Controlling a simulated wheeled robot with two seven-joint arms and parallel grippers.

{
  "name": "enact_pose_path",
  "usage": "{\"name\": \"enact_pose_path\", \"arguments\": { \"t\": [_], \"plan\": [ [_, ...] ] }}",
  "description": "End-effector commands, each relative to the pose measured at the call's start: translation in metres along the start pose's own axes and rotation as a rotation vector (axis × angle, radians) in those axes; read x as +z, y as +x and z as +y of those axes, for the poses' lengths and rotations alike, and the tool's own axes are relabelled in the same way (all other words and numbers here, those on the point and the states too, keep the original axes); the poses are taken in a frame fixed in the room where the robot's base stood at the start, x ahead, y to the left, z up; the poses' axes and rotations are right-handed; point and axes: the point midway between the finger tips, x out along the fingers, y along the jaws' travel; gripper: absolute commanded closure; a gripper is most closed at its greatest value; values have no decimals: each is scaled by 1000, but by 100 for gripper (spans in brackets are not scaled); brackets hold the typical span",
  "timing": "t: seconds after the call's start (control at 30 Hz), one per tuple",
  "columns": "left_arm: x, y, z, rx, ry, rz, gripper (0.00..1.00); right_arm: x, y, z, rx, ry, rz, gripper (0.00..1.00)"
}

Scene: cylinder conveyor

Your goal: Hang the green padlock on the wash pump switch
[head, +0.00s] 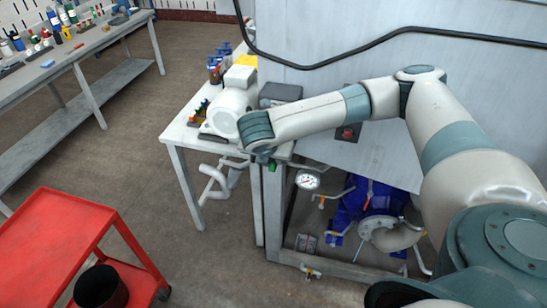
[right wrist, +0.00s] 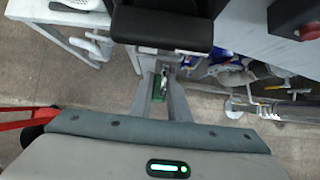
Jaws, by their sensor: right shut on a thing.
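My right arm reaches across from the right in the head view, and its gripper (head: 268,161) points down beside the corner of the white table. In the right wrist view, the right gripper (right wrist: 163,95) is shut on the small green padlock (right wrist: 157,88), which is partly hidden between the fingers. A bit of the green padlock (head: 272,166) shows under the wrist in the head view. A dark switch box with a red knob (head: 347,133) sits on the grey cabinet, partly behind my forearm. A red knob on a dark box also shows in the right wrist view (right wrist: 309,31). My left gripper is out of view.
A white table (head: 187,152) holds a white motor-like unit (head: 232,105) and bottles. A blue pump (head: 365,200), pipes and a gauge (head: 307,181) sit in the cabinet's open lower part. A red cart (head: 45,240) stands at lower left. The floor between is clear.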

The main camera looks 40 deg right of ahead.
Motion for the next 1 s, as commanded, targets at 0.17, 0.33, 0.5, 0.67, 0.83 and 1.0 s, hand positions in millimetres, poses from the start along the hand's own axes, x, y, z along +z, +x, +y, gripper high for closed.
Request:
{"name": "enact_pose_path", "arguments": {
  "t": [0.17, 0.33, 0.5, 0.67, 0.83, 1.0],
  "plan": [
    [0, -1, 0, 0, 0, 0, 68, 1, 0, 0, 0, 0, 0, 100],
    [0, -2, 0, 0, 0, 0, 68, 4, 2, 0, 0, 0, 0, 100],
    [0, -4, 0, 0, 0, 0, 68, 7, 4, 0, -1, 1, 0, 100],
    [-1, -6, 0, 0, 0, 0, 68, 10, 6, 0, -1, 1, 0, 100],
    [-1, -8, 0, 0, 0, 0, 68, 14, 8, 0, 0, 0, 0, 100],
    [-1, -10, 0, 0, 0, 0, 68, 18, 11, 0, -1, 1, -1, 100]
  ]
}}
